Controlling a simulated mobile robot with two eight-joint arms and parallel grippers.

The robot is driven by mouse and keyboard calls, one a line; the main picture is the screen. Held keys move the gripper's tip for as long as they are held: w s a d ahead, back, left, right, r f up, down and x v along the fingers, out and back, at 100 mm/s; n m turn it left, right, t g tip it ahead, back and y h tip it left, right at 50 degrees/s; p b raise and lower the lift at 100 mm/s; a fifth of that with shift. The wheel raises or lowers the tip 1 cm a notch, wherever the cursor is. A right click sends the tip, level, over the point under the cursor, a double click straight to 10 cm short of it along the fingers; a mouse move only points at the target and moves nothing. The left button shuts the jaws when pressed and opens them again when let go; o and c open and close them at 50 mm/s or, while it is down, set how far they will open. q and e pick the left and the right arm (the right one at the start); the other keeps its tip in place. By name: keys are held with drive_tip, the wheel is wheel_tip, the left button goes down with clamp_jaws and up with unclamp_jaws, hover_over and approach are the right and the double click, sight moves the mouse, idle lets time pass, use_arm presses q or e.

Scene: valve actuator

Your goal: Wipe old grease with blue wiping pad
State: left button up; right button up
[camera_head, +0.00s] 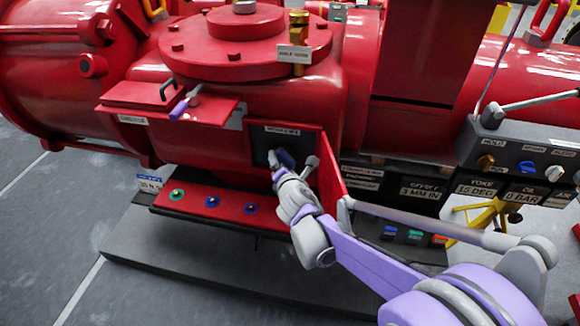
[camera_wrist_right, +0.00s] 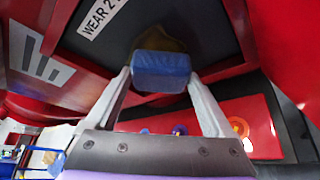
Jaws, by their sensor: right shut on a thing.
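My right gripper (camera_head: 280,160) is at the open compartment in the middle of the red valve body in the head view. It is shut on the blue wiping pad (camera_wrist_right: 160,72), which sits between its two grey fingertips in the right wrist view. The pad also shows partly in the head view (camera_head: 288,158). A dull brown patch, which looks like the old grease (camera_wrist_right: 161,43), shows just behind and above the pad on the dark panel (camera_wrist_right: 205,25). The pad hides part of it. I cannot tell whether pad and panel touch. My left gripper is not in view.
An open red door (camera_head: 331,178) stands close on the right of my right gripper. A red ledge (camera_head: 170,198) with green and blue ring-like parts lies below. A purple-handled tool (camera_head: 182,106) rests on the upper left shelf. A control box (camera_head: 520,145) with knobs stands right.

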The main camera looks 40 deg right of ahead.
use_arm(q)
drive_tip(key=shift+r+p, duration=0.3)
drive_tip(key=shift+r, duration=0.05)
use_arm(e)
drive_tip(key=w+a, duration=0.2)
drive_tip(key=w, duration=0.1)
drive_tip(key=w+a, duration=0.1)
drive_tip(key=shift+w+a+r, duration=0.15)
drive_tip(key=shift+w+a, duration=0.1)
drive_tip(key=shift+w, duration=0.05)
